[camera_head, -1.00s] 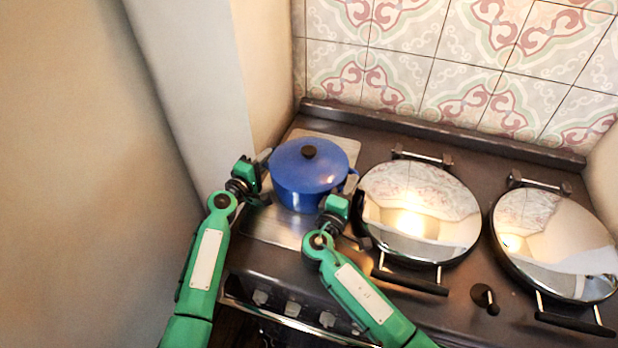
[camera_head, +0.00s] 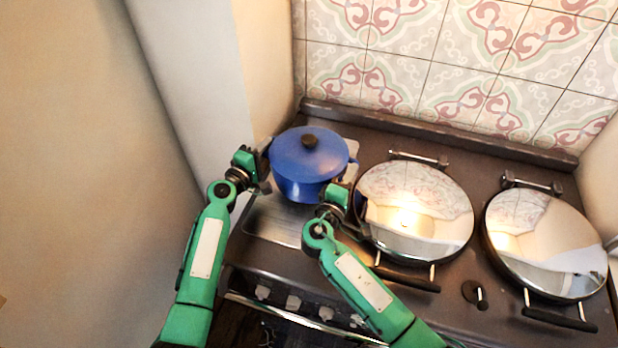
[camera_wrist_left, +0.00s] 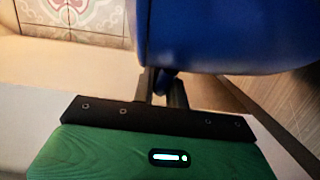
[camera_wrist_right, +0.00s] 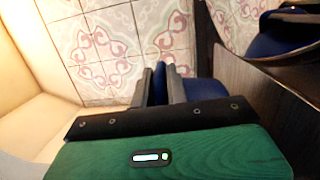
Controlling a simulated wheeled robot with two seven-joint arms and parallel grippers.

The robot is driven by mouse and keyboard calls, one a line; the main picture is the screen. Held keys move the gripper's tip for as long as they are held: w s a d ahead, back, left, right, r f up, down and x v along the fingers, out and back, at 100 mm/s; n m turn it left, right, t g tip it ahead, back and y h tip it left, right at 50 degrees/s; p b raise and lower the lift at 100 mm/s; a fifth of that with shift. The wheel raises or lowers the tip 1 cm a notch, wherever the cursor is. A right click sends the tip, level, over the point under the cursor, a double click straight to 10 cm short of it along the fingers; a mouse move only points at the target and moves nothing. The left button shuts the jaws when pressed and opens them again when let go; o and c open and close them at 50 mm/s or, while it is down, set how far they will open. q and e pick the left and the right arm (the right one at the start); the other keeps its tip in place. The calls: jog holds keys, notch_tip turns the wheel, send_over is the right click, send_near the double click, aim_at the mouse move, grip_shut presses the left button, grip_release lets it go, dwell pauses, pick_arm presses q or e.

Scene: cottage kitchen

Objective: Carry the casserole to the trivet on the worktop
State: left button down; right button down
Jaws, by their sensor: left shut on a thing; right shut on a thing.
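The casserole (camera_head: 298,164) is a blue lidded pot with a dark knob, upright over the steel plate at the left of the range; it seems raised a little above it. My left gripper (camera_head: 264,154) is shut on its left side handle, which shows between the fingers in the left wrist view (camera_wrist_left: 163,85). My right gripper (camera_head: 346,180) is shut on the right side handle, seen between the fingers in the right wrist view (camera_wrist_right: 162,85). The pot's blue wall fills the top of the left wrist view (camera_wrist_left: 220,35). I see no trivet or worktop in any view.
A domed chrome lid (camera_head: 414,205) stands close to the right of my right gripper, with another lid (camera_head: 545,240) beyond it. A wall (camera_head: 265,70) is close on the left, and a tiled wall (camera_head: 460,60) stands behind. The front rail (camera_head: 320,325) runs below my arms.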

pick_arm(q)
jog(key=shift+r, duration=0.3)
pick_arm(e)
jog(key=shift+r, duration=0.3)
